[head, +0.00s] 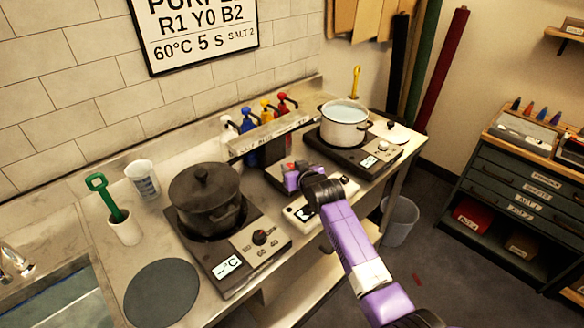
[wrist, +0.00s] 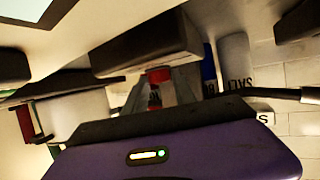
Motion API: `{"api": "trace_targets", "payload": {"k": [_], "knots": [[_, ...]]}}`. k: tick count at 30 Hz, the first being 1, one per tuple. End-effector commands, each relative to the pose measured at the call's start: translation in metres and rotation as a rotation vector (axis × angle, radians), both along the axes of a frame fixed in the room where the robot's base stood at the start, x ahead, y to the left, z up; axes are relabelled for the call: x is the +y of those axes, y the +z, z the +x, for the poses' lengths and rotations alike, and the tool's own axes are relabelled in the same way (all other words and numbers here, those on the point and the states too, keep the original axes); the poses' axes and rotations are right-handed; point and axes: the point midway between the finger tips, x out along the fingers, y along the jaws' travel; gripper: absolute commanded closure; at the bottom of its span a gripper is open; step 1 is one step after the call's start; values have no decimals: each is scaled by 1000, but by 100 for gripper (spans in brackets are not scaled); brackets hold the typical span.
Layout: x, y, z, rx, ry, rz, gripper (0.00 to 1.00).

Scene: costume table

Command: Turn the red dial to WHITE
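My purple and black gripper (head: 293,180) is over the middle of the counter, by the dispenser stand. A small red part (head: 288,168) shows beside the gripper. The wrist view is tilted; it shows a short red cylinder (wrist: 158,75) beneath a dark block (wrist: 145,48), beyond my purple gripper body. I cannot tell whether the gripper touches it.
White, blue, yellow and red pump bottles (head: 283,103) stand behind the labelled stand (head: 270,134). A dark lidded pot (head: 205,198) sits on the left hotplate (head: 226,266), a white pot (head: 345,130) on the right one. A grey round mat (head: 161,292) lies at front left.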

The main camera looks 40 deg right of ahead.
Motion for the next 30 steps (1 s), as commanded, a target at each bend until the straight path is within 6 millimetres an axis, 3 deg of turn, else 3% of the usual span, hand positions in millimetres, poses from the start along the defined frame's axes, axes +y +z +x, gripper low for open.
{"api": "trace_targets", "payload": {"k": [1, 4, 17, 30], "knots": [[0, 0, 0, 0, 0, 0, 80], [0, 0, 0, 0, 0, 0, 100], [-2, -2, -1, -1, 40, 1, 100], [-6, -8, -1, -4, 274, -1, 100]]}}
